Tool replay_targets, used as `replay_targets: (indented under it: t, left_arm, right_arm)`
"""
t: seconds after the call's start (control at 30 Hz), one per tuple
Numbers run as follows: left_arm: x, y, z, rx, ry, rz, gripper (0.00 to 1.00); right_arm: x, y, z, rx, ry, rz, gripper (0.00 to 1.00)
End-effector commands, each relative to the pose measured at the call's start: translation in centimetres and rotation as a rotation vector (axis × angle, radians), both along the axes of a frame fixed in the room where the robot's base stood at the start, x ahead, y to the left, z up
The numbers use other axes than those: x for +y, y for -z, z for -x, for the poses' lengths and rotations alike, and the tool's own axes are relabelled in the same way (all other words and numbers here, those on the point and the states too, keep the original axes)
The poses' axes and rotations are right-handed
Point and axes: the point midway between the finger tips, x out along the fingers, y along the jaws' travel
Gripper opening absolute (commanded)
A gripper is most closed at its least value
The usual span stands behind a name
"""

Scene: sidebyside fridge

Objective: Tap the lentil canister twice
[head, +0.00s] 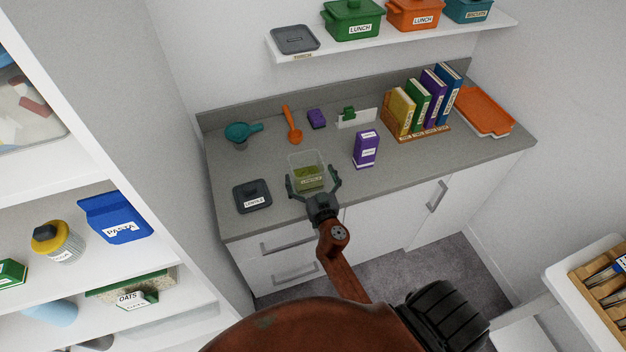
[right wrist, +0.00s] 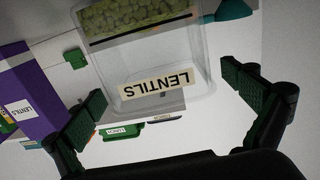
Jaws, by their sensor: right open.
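The lentil canister (head: 310,177) is a clear box with green lentils in its lower part and a pale label. It stands open-topped on the grey counter (head: 270,139). A dark lid (head: 252,195) marked with a label lies to its left. My right gripper (head: 313,187) is open at the front of the canister, its fingers spread to either side in the head view. In the right wrist view the canister (right wrist: 146,50), labelled LENTILS, appears upside down ahead of and between the open fingers (right wrist: 175,108). I cannot tell whether they touch it. My left gripper is not in view.
A purple box (head: 366,149) stands right of the canister. Behind are a teal scoop (head: 240,132), an orange spoon (head: 291,127), a purple block (head: 316,119) and a white card holder (head: 356,118). Books (head: 420,100) and an orange tray (head: 484,112) are at right. A shelf (head: 400,41) hangs above.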

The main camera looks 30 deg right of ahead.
Motion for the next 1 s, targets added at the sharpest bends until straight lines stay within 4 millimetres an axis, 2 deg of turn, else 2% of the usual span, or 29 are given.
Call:
replay_targets:
  t: [0.2, 0.6, 1.0]
  left_arm:
    - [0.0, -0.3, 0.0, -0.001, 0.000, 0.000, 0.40]
    - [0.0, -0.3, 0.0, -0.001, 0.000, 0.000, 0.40]
    - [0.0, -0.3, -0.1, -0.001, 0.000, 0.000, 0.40]
  right_arm:
    - [-0.8, -0.1, -2.6, 0.000, 0.001, 0.001, 1.00]
    - [-1.0, 0.0, -3.3, 0.001, 0.002, 0.000, 1.00]
    - [-1.0, 0.0, -3.2, 0.001, 0.002, 0.000, 0.72]
